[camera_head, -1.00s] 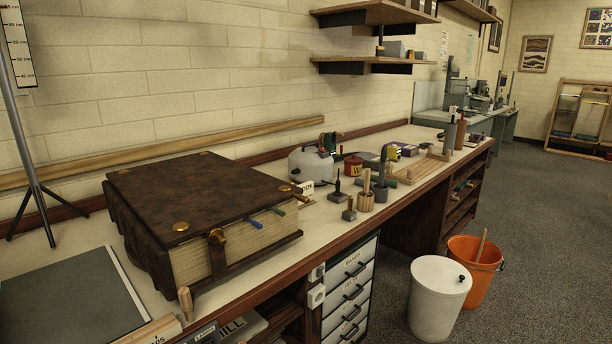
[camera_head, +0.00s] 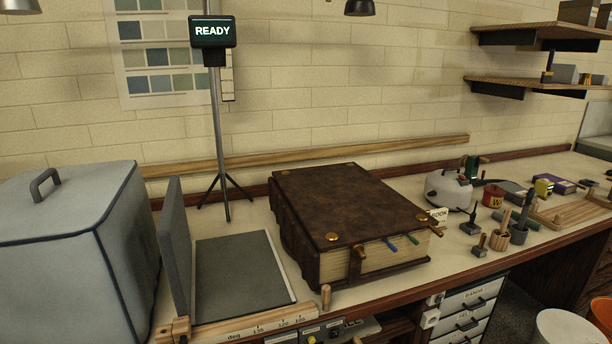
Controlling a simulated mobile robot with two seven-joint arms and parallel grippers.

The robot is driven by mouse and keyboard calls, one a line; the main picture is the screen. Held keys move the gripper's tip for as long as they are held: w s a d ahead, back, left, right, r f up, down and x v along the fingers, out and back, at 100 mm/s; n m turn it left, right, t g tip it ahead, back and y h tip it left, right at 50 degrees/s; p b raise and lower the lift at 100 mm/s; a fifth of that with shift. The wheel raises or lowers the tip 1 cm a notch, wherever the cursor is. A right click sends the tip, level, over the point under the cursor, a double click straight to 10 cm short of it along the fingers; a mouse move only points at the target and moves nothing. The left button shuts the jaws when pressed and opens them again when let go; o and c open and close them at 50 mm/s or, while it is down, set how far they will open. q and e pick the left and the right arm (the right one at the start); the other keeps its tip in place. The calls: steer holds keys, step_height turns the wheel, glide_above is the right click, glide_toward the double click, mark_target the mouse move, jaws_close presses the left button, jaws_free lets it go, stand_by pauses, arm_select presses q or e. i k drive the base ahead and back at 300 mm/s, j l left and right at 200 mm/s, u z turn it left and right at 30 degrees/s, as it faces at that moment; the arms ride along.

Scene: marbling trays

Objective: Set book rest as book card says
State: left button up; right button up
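The book rest (camera_head: 246,268) lies on the bench at the lower left. It has a flat dark grey board, an upright grey panel (camera_head: 174,245) on its left, and a wooden scale strip (camera_head: 262,325) marked "deg" along its front. A wooden peg (camera_head: 325,297) stands at the strip's right end. A large closed brown book (camera_head: 345,208) with brass studs, a clasp and coloured tabs lies to the right of the rest. A small card (camera_head: 438,215) reading "BOOK" stands behind the book's right corner; the rest of its text is hidden or unreadable. Neither gripper is in view.
A grey covered box (camera_head: 70,255) with a handle stands at the far left. A sign (camera_head: 212,32) on a tripod stand reads "READY". Tools, pots and a grey-white kettle-like vessel (camera_head: 451,188) crowd the bench to the right. Drawers (camera_head: 470,310) are below.

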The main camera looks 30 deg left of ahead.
mark_target(174, 241)
steer(key=u, duration=1.65)
